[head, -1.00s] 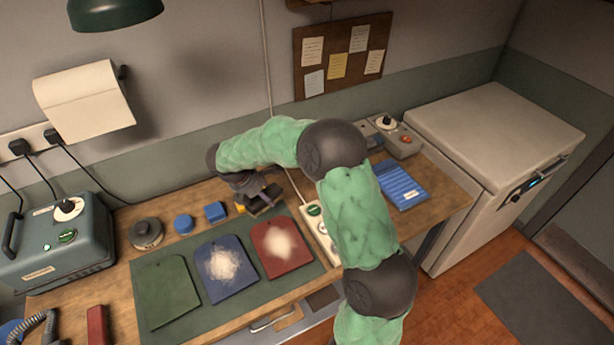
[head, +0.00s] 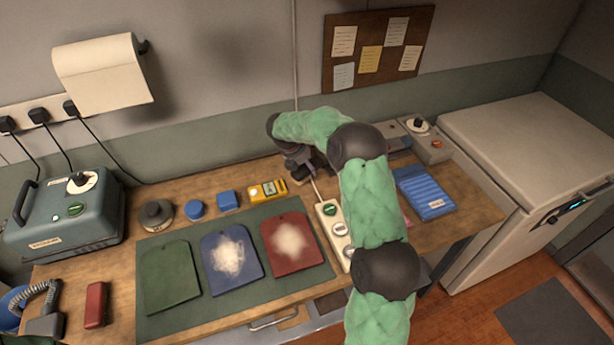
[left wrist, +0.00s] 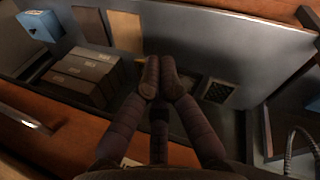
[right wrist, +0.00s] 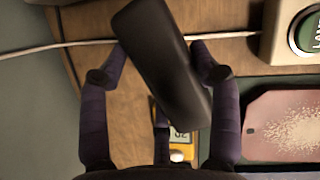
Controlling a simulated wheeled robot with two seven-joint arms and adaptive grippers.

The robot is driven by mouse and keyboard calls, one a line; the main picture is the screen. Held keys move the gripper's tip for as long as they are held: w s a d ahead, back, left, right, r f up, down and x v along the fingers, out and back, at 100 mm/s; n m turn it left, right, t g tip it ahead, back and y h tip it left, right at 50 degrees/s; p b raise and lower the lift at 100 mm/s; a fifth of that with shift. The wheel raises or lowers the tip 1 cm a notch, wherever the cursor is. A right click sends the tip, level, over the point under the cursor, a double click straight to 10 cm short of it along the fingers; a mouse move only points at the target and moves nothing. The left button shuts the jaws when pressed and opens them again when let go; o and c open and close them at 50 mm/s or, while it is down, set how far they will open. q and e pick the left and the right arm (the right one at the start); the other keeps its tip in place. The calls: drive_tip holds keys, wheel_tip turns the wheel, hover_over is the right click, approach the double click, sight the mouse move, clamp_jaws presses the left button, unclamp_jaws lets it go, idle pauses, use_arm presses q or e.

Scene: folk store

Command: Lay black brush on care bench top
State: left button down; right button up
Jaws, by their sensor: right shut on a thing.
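The black brush (right wrist: 165,60) is a dark block between the fingers of my right gripper (right wrist: 150,65) in the right wrist view. My right gripper is shut on it, and the brush is tilted. In the head view this gripper (head: 303,172) is over the back of the wooden care bench top (head: 118,232); the brush is hard to make out there. I cannot tell whether the brush touches the wood. My left gripper (left wrist: 160,84) is shut and empty in the left wrist view, and is not in the head view.
A yellow meter (head: 267,190) sits just left of my right gripper. A white button strip (head: 334,228) lies to its right. A red board (head: 291,240), a blue board (head: 231,253) and a blue pad (head: 424,192) lie nearby. A cable runs along the bench back.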

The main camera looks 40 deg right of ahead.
drive_tip(key=shift+w+d+f+b, duration=0.15)
drive_tip(key=shift+w+d+f, duration=0.1)
drive_tip(key=shift+d+f, duration=0.25)
drive_tip(key=shift+w+d+f+b, duration=0.15)
drive_tip(key=shift+w+d+f, duration=0.1)
drive_tip(key=shift+f, duration=0.35)
wheel_tip(320, 180, down, 3)
drive_tip(key=shift+w+d+f+b, duration=0.1)
drive_tip(key=shift+w+f+b, duration=0.1)
drive_tip(key=shift+b, duration=0.75)
drive_tip(key=shift+r, duration=0.1)
drive_tip(key=shift+s, duration=0.1)
drive_tip(key=o, duration=1.2)
drive_tip(key=p+v, duration=0.3)
drive_tip(key=v, duration=0.9)
drive_tip(key=shift+p, duration=0.35)
